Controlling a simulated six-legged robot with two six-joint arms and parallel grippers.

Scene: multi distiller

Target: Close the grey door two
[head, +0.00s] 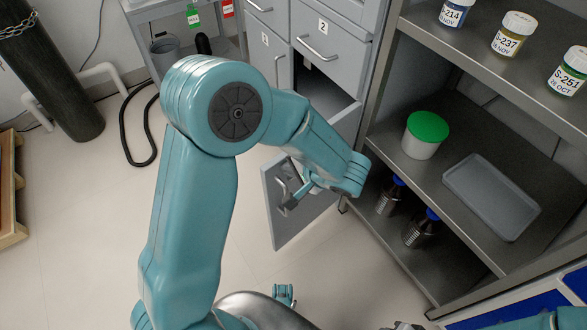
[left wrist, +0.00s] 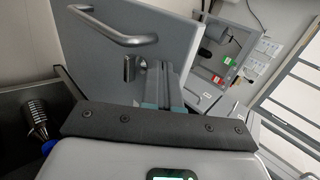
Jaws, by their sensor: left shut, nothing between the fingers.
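The grey door (head: 303,215) with a metal bar handle (head: 281,190) stands swung open below the drawer marked 2 (head: 320,40). The dark cabinet opening (head: 325,95) shows behind it. My left gripper (head: 290,203) is shut and empty, in front of the door close to its handle. In the left wrist view, the door (left wrist: 185,30) and its handle (left wrist: 115,32) fill the upper part, with the shut fingers (left wrist: 163,85) pointing at the door's face. I cannot tell if they touch it.
A metal shelf unit (head: 455,195) stands to the right, holding a green-lidded tub (head: 425,135), a grey tray (head: 490,195) and dark bottles (head: 420,228). A gas cylinder (head: 45,75) stands at far left.

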